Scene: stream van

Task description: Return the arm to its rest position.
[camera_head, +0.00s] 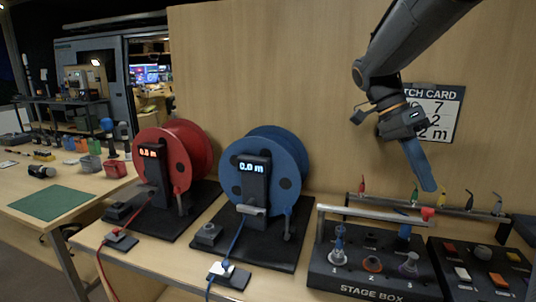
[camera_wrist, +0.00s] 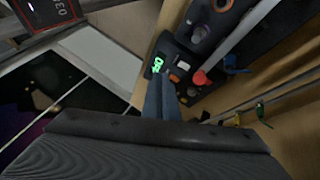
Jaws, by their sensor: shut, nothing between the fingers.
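My gripper (camera_head: 428,186) hangs at the upper right of the head view on my dark grey arm, in front of the wooden back wall. Its blue fingers point down, are closed together and hold nothing. It is above the stage box (camera_head: 340,284), clear of it, and partly covers the patch card (camera_head: 446,104) on the wall. In the wrist view the closed blue fingers (camera_wrist: 161,97) show in the middle, with the stage box beyond them.
A red cable reel (camera_head: 163,150) and a blue cable reel (camera_head: 262,165) stand left of the stage box. A metal rail with colored plugs (camera_head: 468,201) runs behind it. A black button panel (camera_head: 484,265) is at the right. A table with a green mat (camera_head: 50,202) stands left.

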